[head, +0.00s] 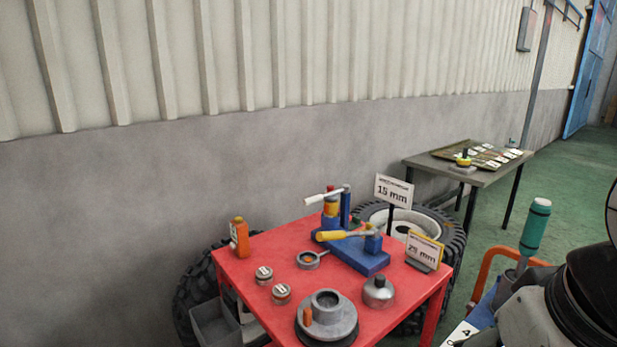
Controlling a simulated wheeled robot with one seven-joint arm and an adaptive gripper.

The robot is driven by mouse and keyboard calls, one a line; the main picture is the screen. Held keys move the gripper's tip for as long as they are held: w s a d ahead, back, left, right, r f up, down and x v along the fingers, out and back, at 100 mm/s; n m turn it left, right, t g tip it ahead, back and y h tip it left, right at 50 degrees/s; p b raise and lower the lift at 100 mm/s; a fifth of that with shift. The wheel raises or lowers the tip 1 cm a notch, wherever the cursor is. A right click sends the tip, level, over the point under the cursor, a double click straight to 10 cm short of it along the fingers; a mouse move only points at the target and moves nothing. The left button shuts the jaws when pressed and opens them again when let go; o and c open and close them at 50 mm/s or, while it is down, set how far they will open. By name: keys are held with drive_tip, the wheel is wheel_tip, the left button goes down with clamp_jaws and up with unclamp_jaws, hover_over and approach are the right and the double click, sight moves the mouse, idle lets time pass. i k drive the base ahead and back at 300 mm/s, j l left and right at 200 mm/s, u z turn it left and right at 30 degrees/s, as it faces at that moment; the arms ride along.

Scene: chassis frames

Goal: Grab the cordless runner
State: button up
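I cannot clearly make out a cordless runner. A small yellow and black item (463,158) sits on a grey block at the near edge of the far table (480,178); it is too small to tell what it is. My arm's dark and grey links fill the lower right corner. My gripper is not in view.
A red table (255,262) holds a blue fixture (358,252) with levers, an orange bottle (239,237), small tins, a round grey fixture (327,318), a metal can (378,291) and signs. Tyres (452,238) lean around it. Green floor is clear at the far right.

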sight(541, 210)
drive_tip(key=k+l+z, duration=0.1)
drive_tip(key=z, duration=0.65)
